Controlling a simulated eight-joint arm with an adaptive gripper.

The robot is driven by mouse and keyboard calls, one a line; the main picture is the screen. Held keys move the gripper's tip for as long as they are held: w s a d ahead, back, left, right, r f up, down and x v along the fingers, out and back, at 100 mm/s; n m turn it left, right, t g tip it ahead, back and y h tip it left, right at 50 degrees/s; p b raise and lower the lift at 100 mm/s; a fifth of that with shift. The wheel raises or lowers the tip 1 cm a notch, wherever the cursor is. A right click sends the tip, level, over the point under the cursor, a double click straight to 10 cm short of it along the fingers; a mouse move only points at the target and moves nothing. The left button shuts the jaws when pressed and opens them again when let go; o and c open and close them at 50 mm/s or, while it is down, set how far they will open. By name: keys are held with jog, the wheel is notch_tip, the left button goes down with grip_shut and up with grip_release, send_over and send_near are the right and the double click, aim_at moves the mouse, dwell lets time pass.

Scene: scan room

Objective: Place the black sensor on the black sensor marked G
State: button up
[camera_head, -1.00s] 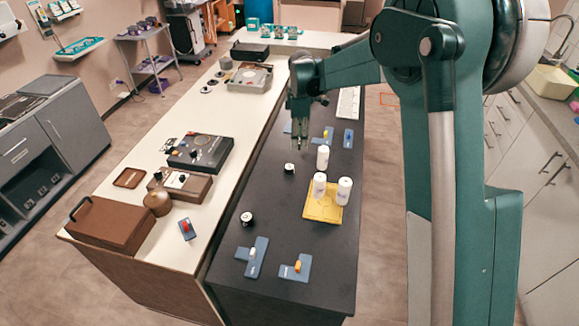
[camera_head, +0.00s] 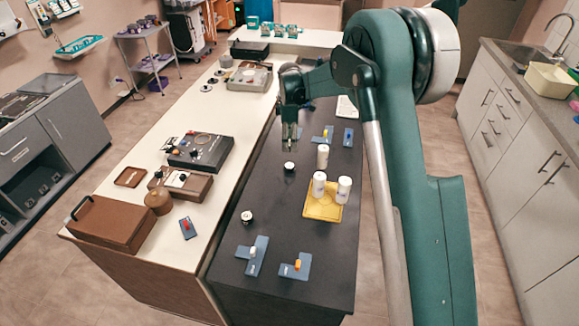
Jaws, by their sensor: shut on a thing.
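My gripper (camera_head: 290,136) points down over the dark table, just above and behind a small black sensor with a white top (camera_head: 290,167). It is shut on a small dark thing, apparently a black sensor, which hardly shows between the fingers. A second black sensor with a white top (camera_head: 247,217) stands nearer on the same table, towards its left edge. The letters on the sensors are too small to read. A visible gap separates my gripper from the sensor below it in the picture.
A yellow tray (camera_head: 323,213) with white bottles stands right of the sensors. Blue blocks with coloured knobs lie at the front (camera_head: 296,268) and behind (camera_head: 323,135). The white counter (camera_head: 150,222) at left holds boxes and devices. Dark tabletop between sensors is clear.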

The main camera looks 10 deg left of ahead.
dwell(0.3)
send_over(290, 165)
jog(key=shift+s+f, duration=0.1)
jog(key=shift+f, duration=3.05)
jog(key=shift+f, duration=0.1)
jog(key=shift+f, duration=1.8)
jog(key=shift+f+b, duration=0.1)
jog(key=shift+b, duration=0.25)
jog(key=o, duration=0.9)
jog(key=shift+c, duration=0.2)
jog(key=shift+o, duration=0.3)
notch_tip(290, 165, up, 12)
jog(key=shift+r+p, duration=0.15)
jog(key=shift+p, duration=0.25)
